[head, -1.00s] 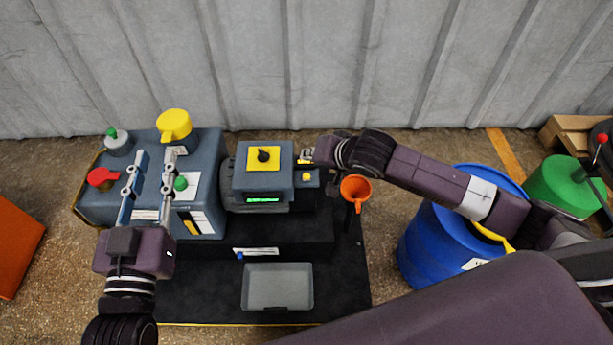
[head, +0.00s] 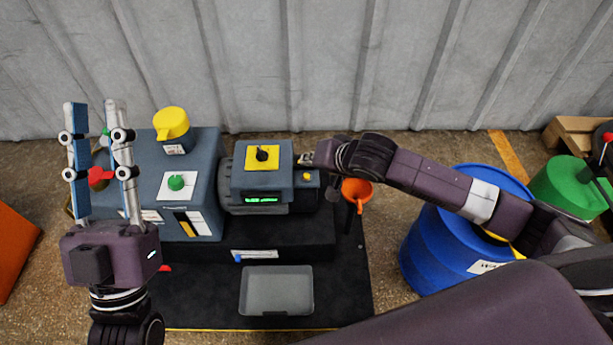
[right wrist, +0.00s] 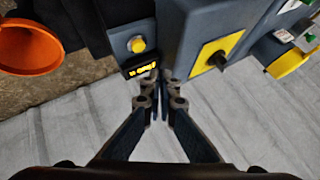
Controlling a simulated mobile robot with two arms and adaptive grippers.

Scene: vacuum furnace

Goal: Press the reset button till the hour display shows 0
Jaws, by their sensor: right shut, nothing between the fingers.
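A small yellow button (right wrist: 137,44) sits on a dark box beside the blue-grey motor housing; it also shows in the head view (head: 306,176). Next to it is a small display with yellow digits (right wrist: 140,69), upside down and too small to read in the right wrist view. My right gripper (right wrist: 158,82) is shut and empty, its tips by the display and apart from the button in the picture. In the head view its tips (head: 305,159) are just behind the button. My left gripper (head: 92,104) is open and empty, raised over the left end of the machine.
The housing has a green-lit display (head: 262,199) and a black knob on a yellow plate (head: 272,157). An orange funnel (head: 357,189) stands right of the machine, near my right arm. A blue barrel (head: 440,245) is further right. A grey tray (head: 276,291) lies in front.

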